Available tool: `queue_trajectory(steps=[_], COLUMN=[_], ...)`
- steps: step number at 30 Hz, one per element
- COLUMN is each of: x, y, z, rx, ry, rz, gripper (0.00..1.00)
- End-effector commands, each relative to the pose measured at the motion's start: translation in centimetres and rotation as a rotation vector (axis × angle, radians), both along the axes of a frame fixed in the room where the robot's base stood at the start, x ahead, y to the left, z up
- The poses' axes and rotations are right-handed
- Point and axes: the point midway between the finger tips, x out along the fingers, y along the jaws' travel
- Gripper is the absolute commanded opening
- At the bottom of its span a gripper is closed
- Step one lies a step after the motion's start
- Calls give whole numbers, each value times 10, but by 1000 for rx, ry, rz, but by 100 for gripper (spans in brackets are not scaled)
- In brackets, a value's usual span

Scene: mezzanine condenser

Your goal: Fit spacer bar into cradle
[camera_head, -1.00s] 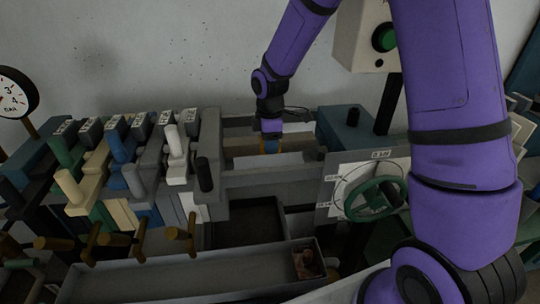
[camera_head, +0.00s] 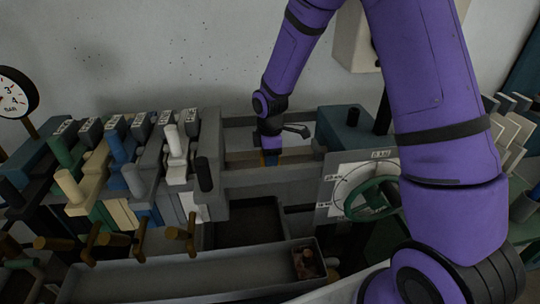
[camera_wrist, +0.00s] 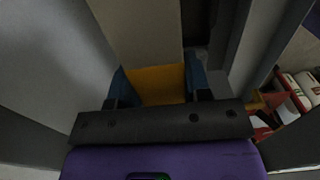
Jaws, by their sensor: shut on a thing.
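My gripper (camera_head: 270,157) points down into the grey frame (camera_head: 285,177), which looks like the cradle, between the row of coloured levers and the blue block. In the wrist view, my gripper's blue fingers (camera_wrist: 160,84) are shut on a yellow-orange piece (camera_wrist: 155,84), apparently the spacer bar or its grip. A pale beige surface (camera_wrist: 140,35) lies just beyond it. Whether the bar is seated or still above the cradle floor, I cannot tell.
Several levers (camera_head: 130,175) stand in a row at left. A blue block (camera_head: 345,128) and a green handwheel (camera_head: 372,198) with a dial plate are close on the right. A grey trough (camera_head: 190,283) runs along the front.

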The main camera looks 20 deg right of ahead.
Motion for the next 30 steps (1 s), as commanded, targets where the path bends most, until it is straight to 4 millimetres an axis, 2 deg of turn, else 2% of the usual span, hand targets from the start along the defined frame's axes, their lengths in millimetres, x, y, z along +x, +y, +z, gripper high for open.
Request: queue_trajectory(steps=[1, 3, 4, 12, 16, 20, 30], x=[0, 0, 0, 0, 0, 0, 0], y=[0, 0, 0, 0, 0, 0, 0], z=[0, 0, 0, 1, 9, 30, 96], rx=[0, 0, 0, 0, 1, 1, 0], ry=[0, 0, 0, 0, 0, -3, -2], rz=[0, 0, 0, 0, 0, 0, -1], gripper=[51, 67, 70, 70, 70, 70, 70])
